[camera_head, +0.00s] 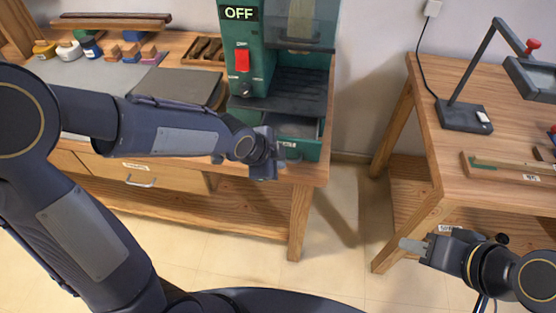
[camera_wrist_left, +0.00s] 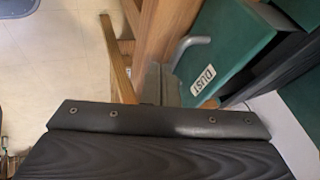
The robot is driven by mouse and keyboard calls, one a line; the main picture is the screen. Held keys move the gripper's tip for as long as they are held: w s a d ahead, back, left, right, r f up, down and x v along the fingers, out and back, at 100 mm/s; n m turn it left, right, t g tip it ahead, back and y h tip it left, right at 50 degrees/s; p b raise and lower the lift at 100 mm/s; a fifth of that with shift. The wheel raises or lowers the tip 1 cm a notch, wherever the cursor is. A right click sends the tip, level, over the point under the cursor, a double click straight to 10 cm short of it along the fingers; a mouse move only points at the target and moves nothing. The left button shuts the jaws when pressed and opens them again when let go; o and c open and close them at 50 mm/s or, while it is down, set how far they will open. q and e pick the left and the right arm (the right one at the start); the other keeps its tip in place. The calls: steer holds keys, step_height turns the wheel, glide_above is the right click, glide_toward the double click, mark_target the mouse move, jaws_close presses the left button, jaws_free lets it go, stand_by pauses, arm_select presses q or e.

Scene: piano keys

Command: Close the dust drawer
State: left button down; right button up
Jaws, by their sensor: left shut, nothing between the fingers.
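The green dust drawer (camera_head: 306,149) is at the bottom of the green machine (camera_head: 262,75). It stands out from the machine, with its grey inside showing from above. In the left wrist view its green front (camera_wrist_left: 225,45) has a DUST label and a grey handle (camera_wrist_left: 190,44). My left gripper (camera_head: 268,168) is shut and empty, just in front of the drawer's left part. In the left wrist view its fingertips (camera_wrist_left: 160,85) are close to the handle; I cannot tell whether they touch. My right gripper (camera_head: 412,245) is away at the lower right, beside the right table; its fingers are too small to judge.
The wooden bench (camera_head: 318,172) carries the machine, which has a red switch (camera_head: 242,60) and an OFF sign. A wooden drawer (camera_head: 145,176) is under my left arm. A gap of floor separates the bench from the right table (camera_head: 440,140), which holds a lamp (camera_head: 465,116).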

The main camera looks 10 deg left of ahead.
arm_select(q)
steer(key=p, duration=0.1)
glide_toward(283, 134)
steer(key=d+f, duration=0.4)
steer(key=shift+s, duration=0.1)
steer(key=shift+r, duration=0.1)
arm_select(e)
steer(key=shift+s+r, duration=0.15)
steer(key=shift+r, duration=0.55)
